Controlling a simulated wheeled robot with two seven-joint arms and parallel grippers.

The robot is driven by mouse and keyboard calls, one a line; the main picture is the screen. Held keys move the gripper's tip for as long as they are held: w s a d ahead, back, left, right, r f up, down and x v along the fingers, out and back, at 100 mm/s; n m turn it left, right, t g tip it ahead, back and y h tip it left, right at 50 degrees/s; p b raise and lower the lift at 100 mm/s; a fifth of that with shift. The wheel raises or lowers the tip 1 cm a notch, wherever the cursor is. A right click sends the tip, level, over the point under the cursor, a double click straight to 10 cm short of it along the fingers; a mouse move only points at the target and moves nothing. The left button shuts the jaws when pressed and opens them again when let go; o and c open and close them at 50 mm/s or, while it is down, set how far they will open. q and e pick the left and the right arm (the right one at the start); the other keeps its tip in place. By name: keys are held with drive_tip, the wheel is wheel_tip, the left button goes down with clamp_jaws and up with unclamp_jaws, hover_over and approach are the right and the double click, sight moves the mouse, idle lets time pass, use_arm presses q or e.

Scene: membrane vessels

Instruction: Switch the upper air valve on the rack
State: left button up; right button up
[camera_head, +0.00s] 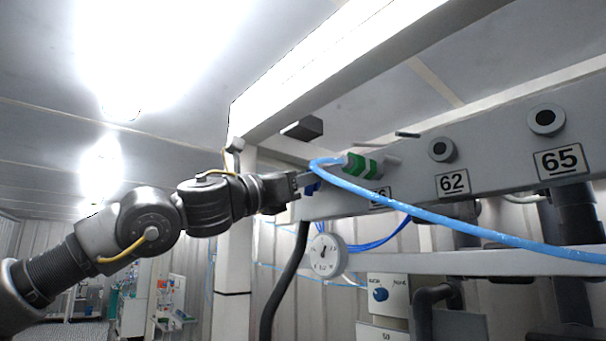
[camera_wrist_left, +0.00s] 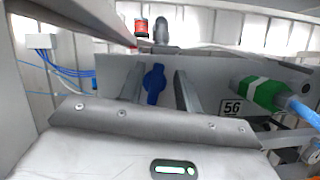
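The upper air valve shows as a blue handle (camera_wrist_left: 154,84) on the grey rack face in the left wrist view, standing roughly upright. In the head view only a small blue part of it (camera_head: 313,188) shows behind my gripper and the hose. My left gripper (camera_head: 304,180) is at the left end of the rack beam. In the left wrist view its two fingers (camera_wrist_left: 158,80) are apart, one on each side of the blue handle, with gaps visible on both sides. Whether the fingertips reach past the handle is hard to tell. My right gripper is not in view.
A green-banded connector (camera_head: 357,166) with a blue hose (camera_head: 450,222) sits right of the valve, close to my gripper. The grey beam (camera_head: 410,190) carries labels 62 and 65. Below are a round gauge (camera_head: 327,256), a black pipe (camera_head: 287,280) and a blue knob (camera_head: 380,295).

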use_arm(q)
drive_tip(key=shift+w+f, duration=0.1)
drive_tip(key=shift+w, duration=0.2)
drive_tip(key=shift+c, duration=1.1)
drive_tip(key=c, duration=0.4)
drive_tip(key=shift+d+f+m+g+p, duration=0.1)
drive_tip(key=shift+m+g+p, duration=0.95)
drive_tip(key=shift+m, duration=2.2)
drive_tip(key=shift+a+f+m+g+p, duration=0.1)
drive_tip(key=shift+m+g+p, duration=0.4)
drive_tip(key=shift+m+g, duration=1.9)
drive_tip(key=shift+d+f+m+g+p, duration=0.1)
drive_tip(key=shift+m+g+p, duration=0.55)
drive_tip(key=shift+m, duration=3.4)
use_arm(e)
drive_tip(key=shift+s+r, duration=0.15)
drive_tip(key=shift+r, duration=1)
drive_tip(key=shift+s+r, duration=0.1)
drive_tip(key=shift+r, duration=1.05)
use_arm(q)
drive_tip(key=shift+s, duration=0.2)
